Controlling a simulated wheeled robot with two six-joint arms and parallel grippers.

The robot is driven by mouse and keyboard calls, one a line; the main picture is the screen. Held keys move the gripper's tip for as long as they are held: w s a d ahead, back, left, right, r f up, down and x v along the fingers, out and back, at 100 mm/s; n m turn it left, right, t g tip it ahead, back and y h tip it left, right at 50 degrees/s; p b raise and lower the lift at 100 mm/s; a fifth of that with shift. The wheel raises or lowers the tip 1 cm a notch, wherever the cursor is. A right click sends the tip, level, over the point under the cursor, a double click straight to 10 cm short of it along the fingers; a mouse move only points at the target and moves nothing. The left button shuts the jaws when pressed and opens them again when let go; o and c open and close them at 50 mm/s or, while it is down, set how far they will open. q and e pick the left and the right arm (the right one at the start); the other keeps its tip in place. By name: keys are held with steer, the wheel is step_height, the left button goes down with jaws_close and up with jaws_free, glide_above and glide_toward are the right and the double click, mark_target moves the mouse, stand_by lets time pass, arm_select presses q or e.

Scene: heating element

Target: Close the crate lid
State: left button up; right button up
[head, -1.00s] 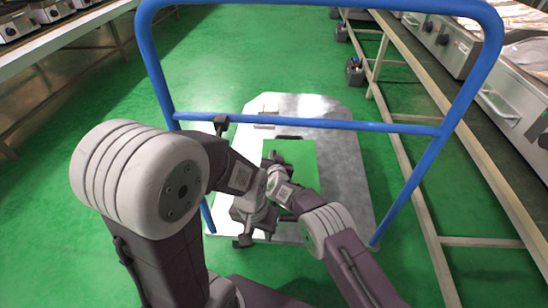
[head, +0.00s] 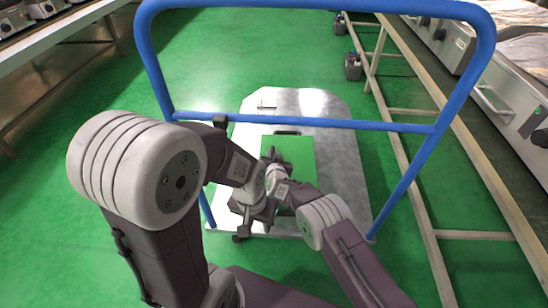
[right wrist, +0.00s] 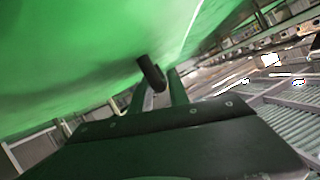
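A green panel (head: 302,153), which appears to be the crate's lid, shows in the head view beyond my arms, with a black handle (head: 287,132) near its far edge. Whether it is raised or flat is unclear, and my arms hide the crate's near part. My right gripper (head: 270,154) is over the panel's left side. My left gripper (head: 241,236) is lower, near the panel's near left corner. Both are too small to read there. In the right wrist view a broad green surface (right wrist: 80,65) fills the upper left, with a black rounded part (right wrist: 151,73) by the finger area.
A blue tubular frame (head: 310,124) of a cart stands across the view, around my arms. The cart's grey platform (head: 343,165) lies under the green panel. A long bench (head: 480,180) runs on the right, and another table (head: 80,35) is at the upper left.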

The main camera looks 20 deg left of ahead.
steer(key=p+v, duration=0.4)
steer(key=p, duration=0.1)
steer(key=p+v, duration=0.2)
steer(key=p, duration=0.1)
steer(key=shift+s+r, duration=0.1)
steer(key=shift+r, duration=0.3)
steer(key=shift+s+d+p, duration=0.2)
steer(key=shift+s+p, duration=0.3)
steer(key=shift+s+d, duration=0.1)
steer(key=shift+s, duration=0.05)
